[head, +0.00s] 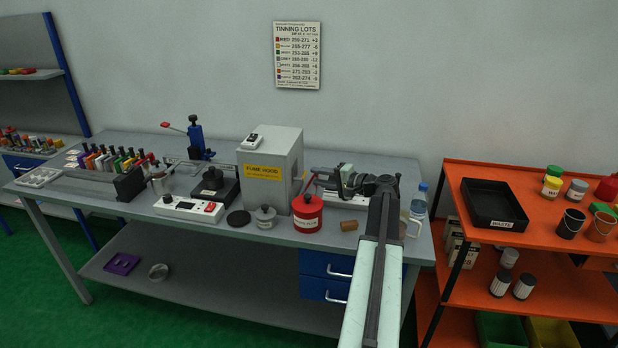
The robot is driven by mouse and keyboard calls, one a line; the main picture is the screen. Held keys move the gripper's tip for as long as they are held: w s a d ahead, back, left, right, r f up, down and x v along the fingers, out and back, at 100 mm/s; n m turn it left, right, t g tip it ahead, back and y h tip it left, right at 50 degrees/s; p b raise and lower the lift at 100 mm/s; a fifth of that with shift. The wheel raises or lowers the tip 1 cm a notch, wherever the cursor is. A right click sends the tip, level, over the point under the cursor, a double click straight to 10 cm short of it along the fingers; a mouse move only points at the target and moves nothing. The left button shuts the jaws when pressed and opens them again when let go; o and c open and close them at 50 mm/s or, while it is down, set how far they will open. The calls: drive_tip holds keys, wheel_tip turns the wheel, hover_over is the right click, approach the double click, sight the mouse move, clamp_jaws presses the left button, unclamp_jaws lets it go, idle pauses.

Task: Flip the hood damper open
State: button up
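The grey fume hood (270,165) stands on the workbench, with a yellow "FUME HOOD" label on its front. A small red lever (309,183) shows beside the hood's right side; it may be the damper handle, but it is too small to tell its position. My arm reaches up from the bottom of the head view and bends toward the hood. My gripper (322,180) is at the hood's right side, close to the red lever. Its fingers are small and dark, so I cannot tell whether they are open or touch the lever.
A red canister (307,213) and a grey lidded pot (264,216) stand before the hood. A white-and-red control box (189,208) lies left of them. A water bottle (419,203) is right of my arm. An orange shelf (525,232) with a black tray (494,204) stands right.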

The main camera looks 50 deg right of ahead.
drive_tip(key=x, duration=0.5)
drive_tip(key=shift+d+b, duration=0.1)
drive_tip(key=shift+b, duration=0.2)
clamp_jaws()
